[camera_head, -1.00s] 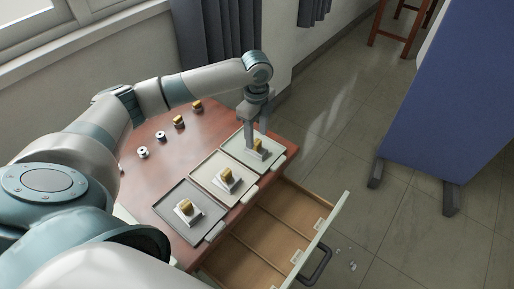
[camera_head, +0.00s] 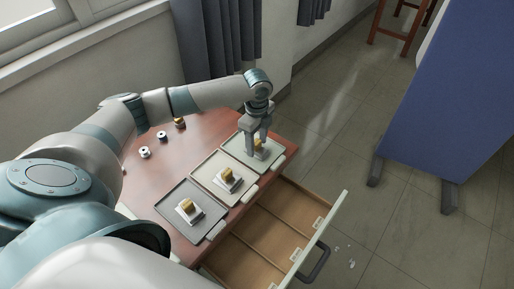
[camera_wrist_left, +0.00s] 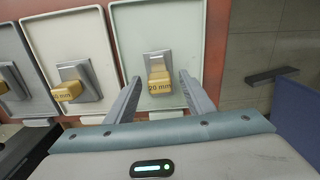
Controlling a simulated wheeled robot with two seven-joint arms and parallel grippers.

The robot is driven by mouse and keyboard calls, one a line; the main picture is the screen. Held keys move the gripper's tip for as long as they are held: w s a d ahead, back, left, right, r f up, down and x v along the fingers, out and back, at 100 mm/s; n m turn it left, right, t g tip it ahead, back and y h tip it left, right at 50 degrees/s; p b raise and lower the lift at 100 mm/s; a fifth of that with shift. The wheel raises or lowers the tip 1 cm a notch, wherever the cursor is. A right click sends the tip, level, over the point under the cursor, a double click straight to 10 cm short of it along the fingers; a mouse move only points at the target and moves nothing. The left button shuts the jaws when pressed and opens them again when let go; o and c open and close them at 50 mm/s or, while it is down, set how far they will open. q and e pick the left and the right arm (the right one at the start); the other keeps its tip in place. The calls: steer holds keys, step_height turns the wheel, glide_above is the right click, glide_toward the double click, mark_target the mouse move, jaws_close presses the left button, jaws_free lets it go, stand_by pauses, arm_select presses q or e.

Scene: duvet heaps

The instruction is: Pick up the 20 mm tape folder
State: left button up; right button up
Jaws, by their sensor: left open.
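The 20 mm tape folder (camera_head: 258,143) has a yellow-tan block marked "20 mm" on a grey base. It sits upright on the pale green-grey tray (camera_head: 237,151) at the far end of the tray row. In the left wrist view the fingers of the left gripper (camera_wrist_left: 160,78) stand apart, with gaps to the block. My right gripper is not in view.
Two similar folders stand on the cream tray (camera_head: 206,187) and the grey tray (camera_head: 165,210). Small spools (camera_head: 145,152) stand behind on the red-brown table (camera_head: 150,185). An open drawer (camera_head: 270,240) juts from the table's front. A blue partition (camera_head: 450,100) stands right.

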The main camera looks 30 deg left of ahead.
mark_target(257, 141)
arm_select(q)
steer(key=c, duration=1.2)
steer(key=shift+r, duration=0.15)
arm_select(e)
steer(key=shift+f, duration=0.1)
